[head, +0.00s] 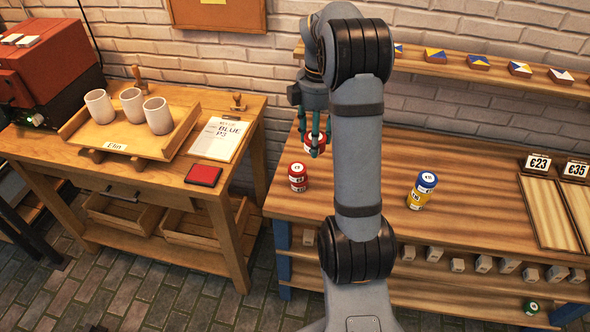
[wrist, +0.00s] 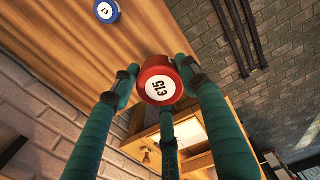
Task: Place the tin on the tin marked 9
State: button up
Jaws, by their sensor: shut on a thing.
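My gripper (head: 314,140) is shut on a red tin (head: 315,150) with a white label, held above the left end of the long wooden bench. In the wrist view, the red tin (wrist: 160,82) sits between the three green fingers, its printed round lid facing the camera. Red tins (head: 298,177) stand on the bench, left of and nearer than the held tin. A blue-topped tin on a yellow one (head: 422,190) stands further right; a blue lid (wrist: 107,11) shows in the wrist view. I cannot read a 9 on any tin.
Wooden panels (head: 551,210) with price cards lie at the bench's right. A shelf (head: 450,66) with small blocks runs behind. A separate table (head: 190,190) with a tray of cups stands left, across a gap. A green tin (head: 531,307) sits low at right. The bench between the tins is clear.

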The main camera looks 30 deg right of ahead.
jog(key=d+f+n, duration=0.2)
jog(key=d+n, duration=0.1)
jog(key=d, duration=0.4)
jog(key=p, duration=0.1)
send_over(297, 167)
jog(key=shift+n, duration=0.4)
notch_tip(297, 167, down, 7)
jog(key=shift+d+f, duration=0.1)
jog(key=shift+f, duration=0.1)
jog(key=shift+f+p, duration=0.55)
jog(key=shift+f, duration=1.5)
jog(key=shift+s, duration=0.1)
jog(key=shift+f, duration=0.2)
jog(key=o, duration=1.4)
jog(key=shift+c, duration=0.2)
